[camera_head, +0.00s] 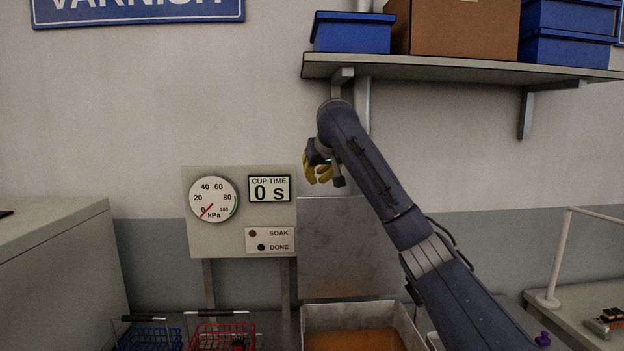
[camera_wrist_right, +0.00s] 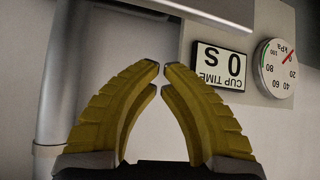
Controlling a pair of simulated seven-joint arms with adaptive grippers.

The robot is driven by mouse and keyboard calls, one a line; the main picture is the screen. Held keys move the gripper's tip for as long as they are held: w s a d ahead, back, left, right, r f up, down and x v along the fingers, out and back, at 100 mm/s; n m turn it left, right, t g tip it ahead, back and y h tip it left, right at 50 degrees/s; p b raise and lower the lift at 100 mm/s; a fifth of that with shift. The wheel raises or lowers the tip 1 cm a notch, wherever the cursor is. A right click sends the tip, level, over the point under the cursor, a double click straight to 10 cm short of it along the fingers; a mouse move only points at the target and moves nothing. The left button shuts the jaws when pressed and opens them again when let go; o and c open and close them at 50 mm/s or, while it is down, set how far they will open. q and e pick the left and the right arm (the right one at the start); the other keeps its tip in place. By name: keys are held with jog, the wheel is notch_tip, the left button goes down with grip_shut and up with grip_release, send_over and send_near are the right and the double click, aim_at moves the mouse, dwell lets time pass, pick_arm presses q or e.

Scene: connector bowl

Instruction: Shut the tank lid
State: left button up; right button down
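The tank (camera_head: 304,328) is an open grey box at the bottom of the head view, with brown-orange liquid (camera_head: 350,341) inside. Its lid (camera_head: 348,250) is a grey plate standing upright behind the tank, against the wall side. My right gripper (camera_head: 318,176) is just above the lid's top left corner, apart from it as far as I can tell. In the right wrist view its yellow fingers (camera_wrist_right: 162,70) lean together, tips almost meeting, with nothing between them. A pale edge (camera_wrist_right: 190,15) at the top there is probably the lid. My left gripper is not in view.
A panel (camera_head: 230,240) with a gauge and a timer reading 0 s stands left of the lid. A shelf (camera_head: 450,68) with boxes hangs above my right arm. A blue basket (camera_head: 150,338) and a red basket (camera_head: 222,335) sit left of the tank. A side table (camera_head: 575,318) is at right.

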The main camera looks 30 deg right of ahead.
notch_tip(320, 180, down, 6)
jog(key=w, duration=0.1)
jog(key=shift+w+d, duration=0.3)
jog(key=shift+w, duration=0.1)
dwell(0.5)
jog(key=shift+a+r, duration=0.1)
jog(key=shift+a, duration=0.05)
